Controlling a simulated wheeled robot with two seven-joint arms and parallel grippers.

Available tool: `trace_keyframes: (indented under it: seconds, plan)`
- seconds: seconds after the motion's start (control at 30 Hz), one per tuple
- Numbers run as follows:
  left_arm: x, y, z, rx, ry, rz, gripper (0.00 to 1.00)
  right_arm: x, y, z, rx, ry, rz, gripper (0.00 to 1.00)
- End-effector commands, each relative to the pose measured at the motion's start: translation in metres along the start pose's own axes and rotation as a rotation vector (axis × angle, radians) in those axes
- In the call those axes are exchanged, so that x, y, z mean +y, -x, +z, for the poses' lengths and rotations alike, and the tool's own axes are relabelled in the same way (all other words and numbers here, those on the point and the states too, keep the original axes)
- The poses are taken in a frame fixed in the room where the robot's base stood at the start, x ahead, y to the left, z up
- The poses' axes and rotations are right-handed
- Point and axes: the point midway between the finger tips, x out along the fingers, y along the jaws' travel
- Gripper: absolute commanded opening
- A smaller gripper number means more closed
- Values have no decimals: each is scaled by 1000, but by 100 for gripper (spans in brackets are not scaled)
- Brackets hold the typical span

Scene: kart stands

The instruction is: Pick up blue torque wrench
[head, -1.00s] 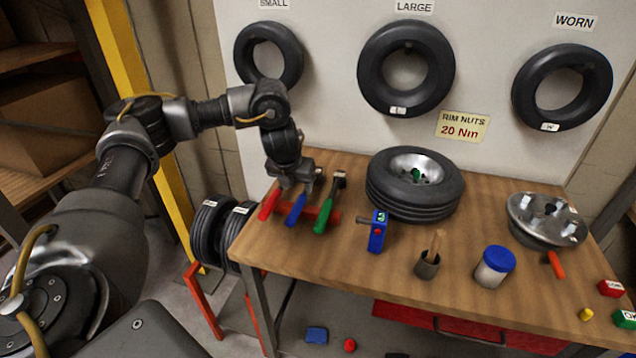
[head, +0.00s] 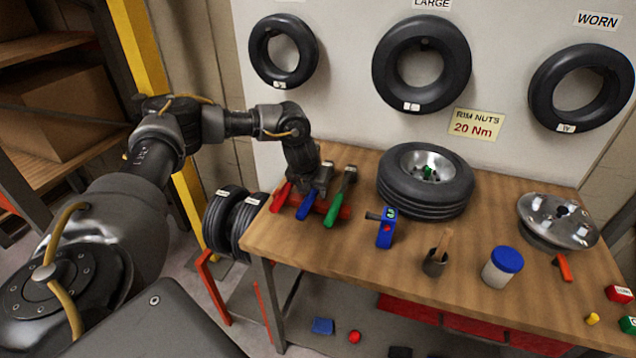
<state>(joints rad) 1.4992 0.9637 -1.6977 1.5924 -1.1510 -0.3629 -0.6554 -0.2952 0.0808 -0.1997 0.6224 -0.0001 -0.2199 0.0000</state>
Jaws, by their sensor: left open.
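The blue torque wrench (head: 308,205) lies on a red rack (head: 325,209) at the left end of the wooden bench, between a red-handled wrench (head: 281,196) and a green-handled wrench (head: 338,204). My left gripper (head: 308,186) is at the rack, over the red and blue wrenches. It is open. The fingertips are small and partly hidden, so I cannot tell whether they touch the blue wrench. My right gripper is not in view.
The bench (head: 330,248) also holds a tyre on a rim (head: 426,181), a dark cup with a brush (head: 436,262), a blue-lidded jar (head: 502,268) and a metal hub (head: 557,222). Tyres (head: 420,63) hang on the wall behind. Two tyres (head: 222,216) stand left of the bench.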

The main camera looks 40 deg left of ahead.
Motion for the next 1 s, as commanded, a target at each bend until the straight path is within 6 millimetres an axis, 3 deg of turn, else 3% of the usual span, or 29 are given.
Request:
trace_keyframes:
  seconds: [0.2, 0.47, 0.83, 1.0]
  plan:
    - [1, -24, 1, 1, 0, 1, 51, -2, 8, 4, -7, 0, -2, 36]
    - [0, -27, 1, -1, 0, 0, 51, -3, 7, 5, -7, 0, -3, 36]
    - [1, -26, 1, -1, 0, 0, 2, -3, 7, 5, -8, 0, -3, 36]
    - [0, -26, 2, -3, 1, -1, 0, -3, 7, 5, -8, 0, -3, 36]
